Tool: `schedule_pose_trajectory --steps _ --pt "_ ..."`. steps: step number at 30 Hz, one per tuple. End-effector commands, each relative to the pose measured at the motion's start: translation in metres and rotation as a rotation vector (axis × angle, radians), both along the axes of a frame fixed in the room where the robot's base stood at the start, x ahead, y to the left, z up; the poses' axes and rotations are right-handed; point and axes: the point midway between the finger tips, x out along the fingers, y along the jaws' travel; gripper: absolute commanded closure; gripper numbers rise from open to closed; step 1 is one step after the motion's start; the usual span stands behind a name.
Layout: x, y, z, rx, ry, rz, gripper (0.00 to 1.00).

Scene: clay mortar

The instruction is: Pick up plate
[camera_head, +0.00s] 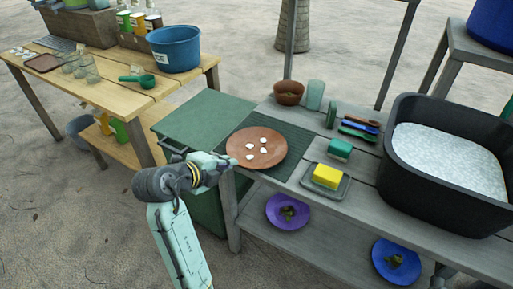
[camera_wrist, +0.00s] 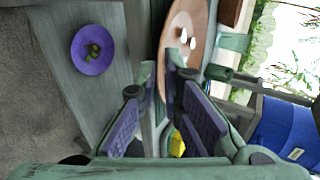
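A round terracotta plate (camera_head: 272,156) with several small white pieces on it lies on a dark green ribbed mat on the grey table. In the wrist view the plate (camera_wrist: 174,35) is at top centre, partly hidden by a finger. My gripper (camera_head: 226,165) is at the plate's left front rim, near the table edge. In the wrist view the gripper (camera_wrist: 160,75) looks open, its fingertips a gap apart with the plate's near rim close to them. I cannot tell whether they touch it. A purple plate (camera_head: 274,208) and a blue plate (camera_head: 380,259) are on the lower shelf.
Right of the plate are a yellow sponge (camera_head: 326,175) on a tray, a green block (camera_head: 340,147) and a black basin (camera_head: 388,175). A brown bowl (camera_head: 289,87) stands behind. A green box (camera_head: 205,120) is left; a wooden table (camera_head: 120,98) stands beyond.

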Motion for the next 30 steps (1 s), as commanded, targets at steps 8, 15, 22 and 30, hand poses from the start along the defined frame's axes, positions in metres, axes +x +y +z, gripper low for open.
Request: schedule_pose_trajectory --steps 8,15,22,30 --pt "0.023 -0.023 -0.02 -0.003 0.002 -0.001 0.92" --pt "0.026 -0.024 -0.023 -0.001 0.001 0.001 0.92" --pt "0.026 -0.024 -0.023 -0.001 0.001 0.001 1.0" --pt "0.026 -0.024 -0.023 -0.001 0.001 0.001 1.0"
